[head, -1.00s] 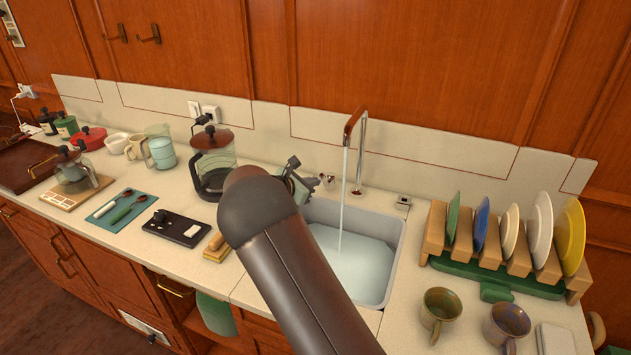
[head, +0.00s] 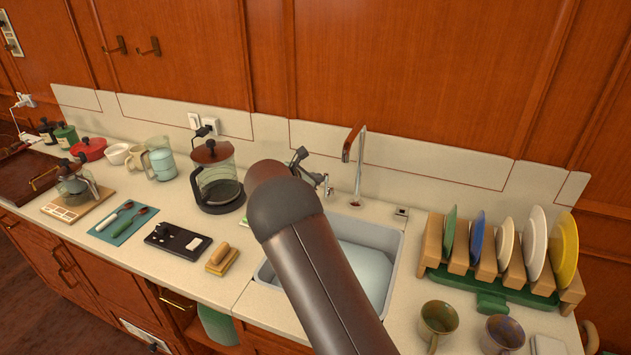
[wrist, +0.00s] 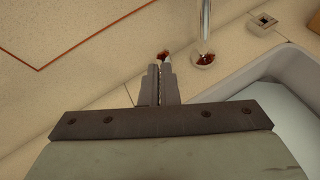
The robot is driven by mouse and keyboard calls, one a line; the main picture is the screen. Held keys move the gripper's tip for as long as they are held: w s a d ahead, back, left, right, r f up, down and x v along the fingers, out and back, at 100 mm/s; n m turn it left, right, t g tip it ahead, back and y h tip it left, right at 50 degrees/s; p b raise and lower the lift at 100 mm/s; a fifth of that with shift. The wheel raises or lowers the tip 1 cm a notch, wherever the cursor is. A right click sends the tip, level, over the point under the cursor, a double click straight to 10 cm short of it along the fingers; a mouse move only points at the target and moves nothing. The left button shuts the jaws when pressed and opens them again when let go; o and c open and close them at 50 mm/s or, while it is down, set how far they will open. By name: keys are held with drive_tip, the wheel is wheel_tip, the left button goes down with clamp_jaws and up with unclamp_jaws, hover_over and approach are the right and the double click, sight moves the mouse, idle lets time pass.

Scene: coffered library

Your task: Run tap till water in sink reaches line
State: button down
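The chrome tap (head: 357,160), with a copper-coloured spout end, stands behind the sink (head: 393,275). No stream falls from it. Pale blue water (head: 367,268) lies in the sink; my arm hides its left part, and I cannot make out a line on the wall. The small tap handle (head: 327,186) is left of the spout. My gripper (head: 300,157) is beside and above it, partly hidden by my arm. In the wrist view, my gripper (wrist: 163,72) has its fingers together, tips by a small reddish-brown fitting (wrist: 163,56); contact is unclear.
A dish rack (head: 490,265) with several plates stands right of the sink, with two mugs (head: 438,318) in front. A coffee press (head: 216,180) stands left of my arm. A brush (head: 221,257) and black tray (head: 177,241) lie near the front left.

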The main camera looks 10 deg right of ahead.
drive_tip(key=shift+w+d+r, duration=0.15)
drive_tip(key=shift+d+r, duration=0.05)
drive_tip(key=shift+r, duration=0.05)
idle(0.3)
